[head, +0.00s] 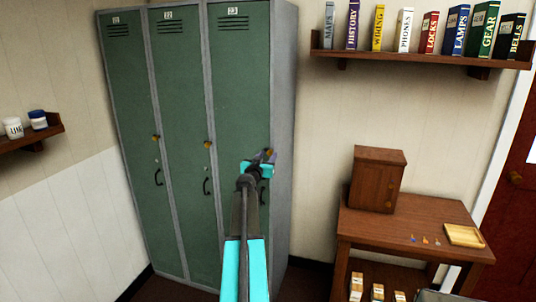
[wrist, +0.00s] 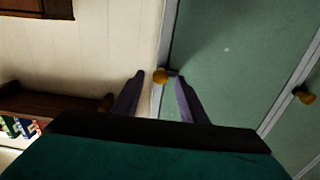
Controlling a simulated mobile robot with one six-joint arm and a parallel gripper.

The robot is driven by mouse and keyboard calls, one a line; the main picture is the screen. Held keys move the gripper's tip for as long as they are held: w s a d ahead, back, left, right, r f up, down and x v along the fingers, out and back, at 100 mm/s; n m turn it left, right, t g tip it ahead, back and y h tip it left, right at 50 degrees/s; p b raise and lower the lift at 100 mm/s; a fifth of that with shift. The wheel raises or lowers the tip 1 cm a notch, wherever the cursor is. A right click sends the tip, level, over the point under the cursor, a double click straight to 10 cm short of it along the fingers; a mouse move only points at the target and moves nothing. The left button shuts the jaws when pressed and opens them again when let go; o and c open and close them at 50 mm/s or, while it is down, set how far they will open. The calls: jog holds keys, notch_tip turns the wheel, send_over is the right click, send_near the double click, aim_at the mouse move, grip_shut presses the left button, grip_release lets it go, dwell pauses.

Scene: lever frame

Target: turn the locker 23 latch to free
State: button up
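Locker 23 (head: 235,90) is the rightmost green door, with its number plate at the top. Its brass latch (head: 269,151) is at the door's right edge, partly hidden by my gripper (head: 265,156) in the head view. In the wrist view, the latch (wrist: 161,76) appears in the gap between the two purple fingers of my gripper (wrist: 160,82), near their tips. The fingers are apart on either side of it. I cannot tell whether either finger touches it, and its turned position is unclear.
Locker 22's latch (head: 207,144) is left of locker 23, and also shows in the wrist view (wrist: 304,95). A bookshelf (head: 420,58) hangs on the right wall. Below it, a table (head: 415,222) holds a wooden cabinet (head: 377,180) and a small tray (head: 464,236).

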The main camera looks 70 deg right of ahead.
jog(key=shift+d+p, duration=0.3)
jog(key=shift+d, duration=0.7)
grip_shut()
